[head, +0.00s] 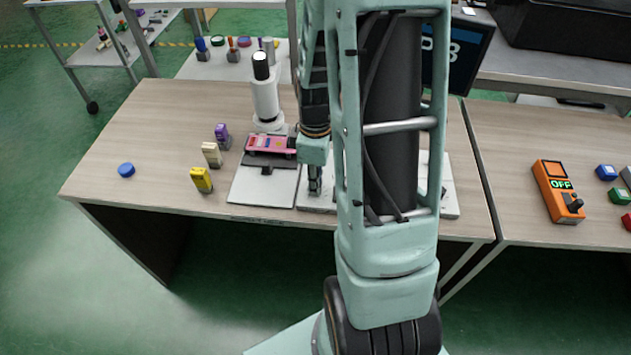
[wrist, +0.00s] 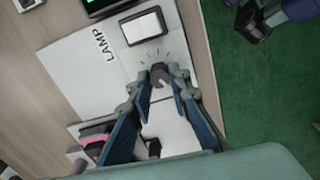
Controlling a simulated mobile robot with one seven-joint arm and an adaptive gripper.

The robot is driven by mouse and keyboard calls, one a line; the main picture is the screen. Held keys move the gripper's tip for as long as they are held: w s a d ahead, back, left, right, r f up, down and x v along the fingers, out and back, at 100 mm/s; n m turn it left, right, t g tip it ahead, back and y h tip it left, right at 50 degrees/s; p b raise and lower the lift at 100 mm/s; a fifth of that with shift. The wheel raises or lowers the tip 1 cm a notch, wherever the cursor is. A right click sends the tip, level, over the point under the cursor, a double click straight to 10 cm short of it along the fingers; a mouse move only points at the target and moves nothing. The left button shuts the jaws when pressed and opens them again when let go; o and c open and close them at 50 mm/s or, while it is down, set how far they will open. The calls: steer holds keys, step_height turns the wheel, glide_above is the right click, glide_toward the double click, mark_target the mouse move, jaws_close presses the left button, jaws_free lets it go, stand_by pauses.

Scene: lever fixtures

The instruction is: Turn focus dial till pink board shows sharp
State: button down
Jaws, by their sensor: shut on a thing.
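The pink board (head: 270,144) sits on a dark stage over a white base, below a white upright camera tube (head: 264,95). A pink edge of it shows at the lower left in the wrist view (wrist: 95,138). My gripper (wrist: 160,76) points down with its two fingers on either side of a small dark dial (wrist: 159,73), shut on it. In the head view my gripper (head: 314,188) is over the white panel right of the board, and the dial is hidden there.
A "LAMP" label (wrist: 105,45) and a framed pale rectangle (wrist: 144,26) are near the dial. Purple (head: 222,136), cream (head: 212,154) and yellow (head: 201,180) blocks stand left of the board. My arm partly covers a dark screen (head: 465,55), so its picture is mostly hidden.

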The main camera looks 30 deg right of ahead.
steer(key=m, duration=1.6)
steer(key=shift+d+p, duration=0.1)
steer(key=shift+p, duration=0.3)
steer(key=shift+m+p, duration=0.4)
steer(key=shift+m, duration=1.5)
steer(key=c, duration=1.8)
jaws_free()
